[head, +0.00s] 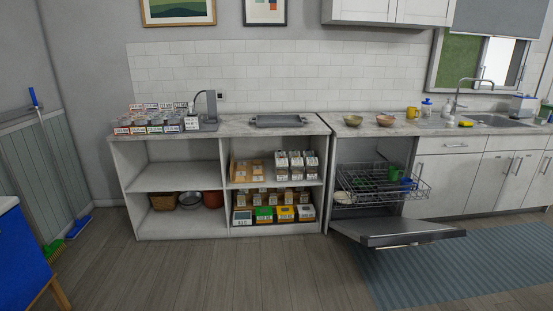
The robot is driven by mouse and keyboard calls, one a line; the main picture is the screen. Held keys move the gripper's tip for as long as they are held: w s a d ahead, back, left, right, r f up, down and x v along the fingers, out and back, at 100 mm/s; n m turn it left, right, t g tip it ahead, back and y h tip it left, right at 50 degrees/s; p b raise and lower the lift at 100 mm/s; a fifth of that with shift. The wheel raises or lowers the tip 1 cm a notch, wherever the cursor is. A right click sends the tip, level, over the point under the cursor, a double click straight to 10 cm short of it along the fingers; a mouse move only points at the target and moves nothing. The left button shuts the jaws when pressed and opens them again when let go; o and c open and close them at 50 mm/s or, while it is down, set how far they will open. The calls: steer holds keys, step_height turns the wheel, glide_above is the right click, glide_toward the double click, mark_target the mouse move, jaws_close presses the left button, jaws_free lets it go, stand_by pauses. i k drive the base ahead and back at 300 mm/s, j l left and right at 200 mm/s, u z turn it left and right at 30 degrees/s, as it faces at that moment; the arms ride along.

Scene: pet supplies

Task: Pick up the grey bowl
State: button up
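A grey bowl (190,201) stands on the bottom shelf of the open white shelf unit (169,231), in its left compartment. It sits between a brown basket-like container (162,203) on its left and a reddish-brown bowl (213,200) on its right, close to both. I cannot tell whether they touch. The shelf above leaves its front open to view. My gripper is not in view.
The dishwasher door (398,234) is folded down at the right, with its rack (413,191) pulled out. A blue rug (460,262) lies before the cabinets. A broom (50,215) leans at the left, near a blue piece (15,262). Floor before the shelves is clear.

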mark_target(353, 121)
steer(key=i+j+z, duration=0.1)
steer(key=i, duration=1.75)
steer(key=i+z, duration=0.2)
steer(key=i, duration=0.45)
steer(key=i+z, duration=0.25)
steer(key=i, duration=0.4)
steer(key=i+j+z, duration=0.2)
steer(key=i, duration=0.45)
steer(key=i+l+u, duration=0.1)
steer(key=i, duration=0.4)
steer(key=i+l, duration=0.2)
steer(key=i, duration=0.3)
steer(key=j+u, duration=0.05)
